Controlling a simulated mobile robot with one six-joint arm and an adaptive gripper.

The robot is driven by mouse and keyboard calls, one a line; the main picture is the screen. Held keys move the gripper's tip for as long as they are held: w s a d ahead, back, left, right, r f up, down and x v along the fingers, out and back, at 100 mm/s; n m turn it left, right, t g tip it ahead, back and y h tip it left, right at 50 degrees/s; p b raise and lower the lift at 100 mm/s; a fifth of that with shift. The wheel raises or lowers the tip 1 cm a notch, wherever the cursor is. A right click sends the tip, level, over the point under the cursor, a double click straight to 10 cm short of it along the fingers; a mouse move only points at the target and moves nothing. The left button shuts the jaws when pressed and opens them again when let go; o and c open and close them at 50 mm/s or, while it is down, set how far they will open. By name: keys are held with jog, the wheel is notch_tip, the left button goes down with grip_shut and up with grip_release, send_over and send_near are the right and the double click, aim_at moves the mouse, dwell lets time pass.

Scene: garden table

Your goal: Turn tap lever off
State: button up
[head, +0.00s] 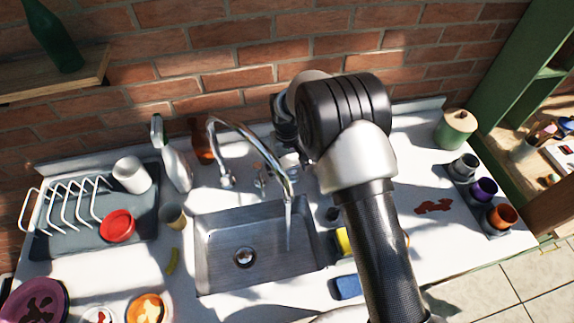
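The chrome tap (246,134) stands behind the sink (207,247), its spout arching over the basin. A thin stream of water (288,228) runs from the spout into the basin. Small metal fittings (260,183) show at the tap's base, but I cannot tell which one is the lever. My arm rises from the lower right and bends above the counter. Its wrist end points down behind the tap's right side. My gripper's fingers are not clear there, so I cannot tell their opening or whether they touch the tap.
A spray bottle (173,158) and a brown bottle (202,143) stand left of the tap. A dish rack (68,205) with a red bowl (117,226) is at the left. A blue sponge (347,287) lies right of the sink. A lidded pot (455,130) and several cups stand far right.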

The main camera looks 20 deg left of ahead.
jog(key=c, duration=0.7)
jog(key=shift+w+m+b, duration=0.15)
jog(key=shift+m+b, duration=0.15)
jog(key=shift+m, duration=0.5)
jog(key=shift+c, duration=0.4)
jog(key=o, duration=0.8)
jog(key=shift+o, duration=0.2)
jog(key=shift+a+r, duration=0.15)
